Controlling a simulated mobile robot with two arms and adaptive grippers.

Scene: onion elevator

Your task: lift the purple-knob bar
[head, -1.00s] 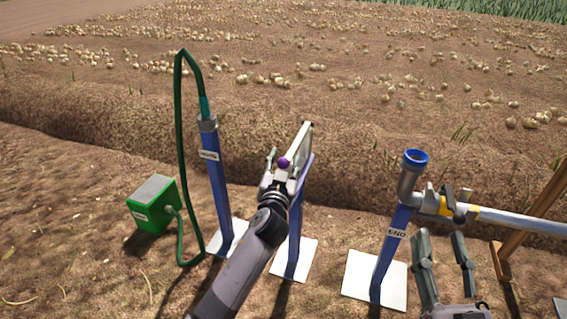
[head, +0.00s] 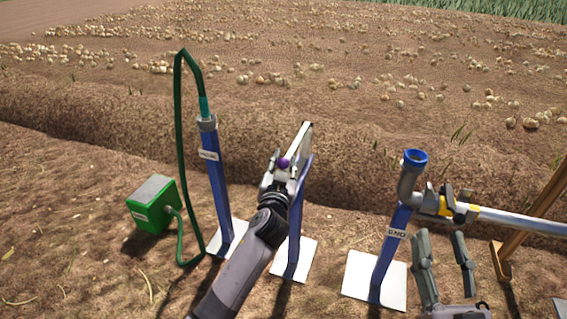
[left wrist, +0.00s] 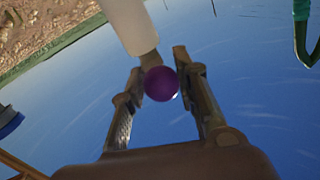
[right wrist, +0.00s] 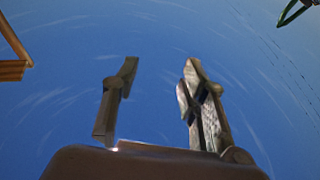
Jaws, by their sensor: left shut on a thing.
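The purple knob (head: 284,163) sits at the near end of a pale bar (head: 301,138), at the top of the middle blue stand (head: 296,220). My left gripper (head: 281,164) is shut on the knob end. In the left wrist view the purple knob (left wrist: 160,83) lies between the two fingers, with the pale bar (left wrist: 128,25) running away beyond it. Whether the bar touches the stand is hard to tell. My right gripper (head: 443,240) is open and empty, in front of the right stand's pipe. Its spread fingers also show in the right wrist view (right wrist: 158,90).
A green box (head: 152,208) with a green hose stands at left, beside another blue stand (head: 216,185). A blue stand (head: 388,260) at right bears a metal pipe (head: 515,219) with yellow and grey fittings. A wooden post (head: 508,245) stands at far right. Onions lie on soil behind.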

